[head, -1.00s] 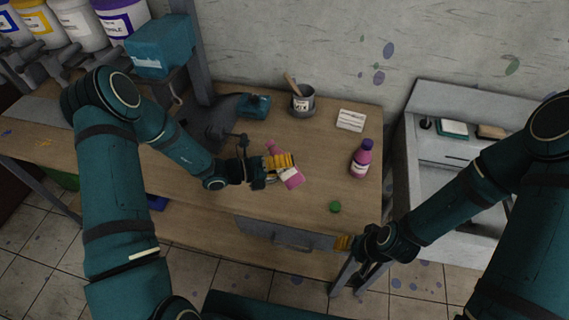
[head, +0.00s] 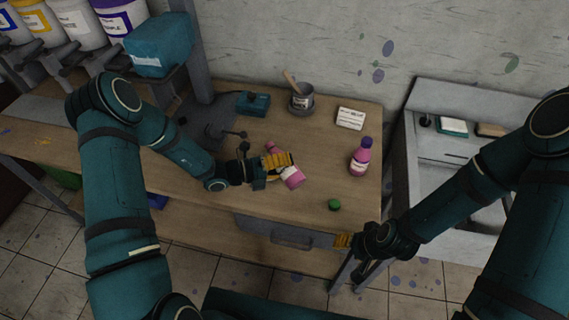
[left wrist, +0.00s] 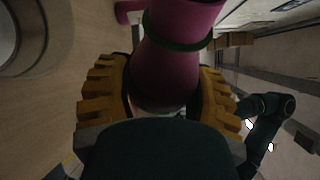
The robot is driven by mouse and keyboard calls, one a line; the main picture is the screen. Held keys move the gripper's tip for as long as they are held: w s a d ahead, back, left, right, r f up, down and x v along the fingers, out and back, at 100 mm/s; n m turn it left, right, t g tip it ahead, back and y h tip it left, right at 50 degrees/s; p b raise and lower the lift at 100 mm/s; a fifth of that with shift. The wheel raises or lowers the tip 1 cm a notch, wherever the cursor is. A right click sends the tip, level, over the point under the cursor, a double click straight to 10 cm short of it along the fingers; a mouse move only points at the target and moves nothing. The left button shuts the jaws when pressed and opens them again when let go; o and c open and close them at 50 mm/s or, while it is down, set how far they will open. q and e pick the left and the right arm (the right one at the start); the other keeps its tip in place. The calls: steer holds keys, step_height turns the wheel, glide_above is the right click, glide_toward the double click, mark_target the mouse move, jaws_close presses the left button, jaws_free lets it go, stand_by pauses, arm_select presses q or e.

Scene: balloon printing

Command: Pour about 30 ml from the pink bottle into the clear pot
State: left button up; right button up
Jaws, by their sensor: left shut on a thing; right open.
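A pink bottle (head: 292,178) with a white label is held tilted above the table, its narrow end toward the upper left in the head view. My left gripper (head: 278,161) is shut around it. In the left wrist view the pink bottle (left wrist: 178,70) lies between the yellow finger pads, with a green ring around it. I cannot make out a clear pot for certain. A grey pot (head: 301,104) with a label and a wooden stick stands at the back of the table. My right gripper (head: 343,241) is open and empty near the table's front edge.
A second pink bottle (head: 361,158) with a purple cap stands upright at the right. A green cap (head: 334,204) lies near the front. A white labelled block (head: 350,118) and a teal device (head: 253,103) sit at the back. A dark machine stands at the left.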

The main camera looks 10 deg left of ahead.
arm_select(q)
steer(key=shift+f+n+h, duration=0.3)
steer(key=shift+f+n, duration=0.2)
steer(key=shift+n, duration=0.3)
stand_by(1.1)
steer(key=shift+r+m+p, duration=0.7)
steer(key=shift+m, duration=0.2)
steer(key=shift+y, duration=0.4)
steer(key=shift+w+a+r+m+y+p, duration=0.15)
steer(key=shift+r+m+y+p, duration=0.15)
steer(key=shift+m, duration=0.3)
steer(key=shift+a+r+m+y+p, duration=0.1)
steer(key=shift+r+m+y+p, duration=0.1)
steer(key=shift+r+m+y, duration=0.3)
steer(key=shift+w+f+m, duration=0.1)
steer(key=shift+f+m, duration=0.05)
steer(key=shift+m, duration=0.25)
steer(key=shift+a, duration=0.1)
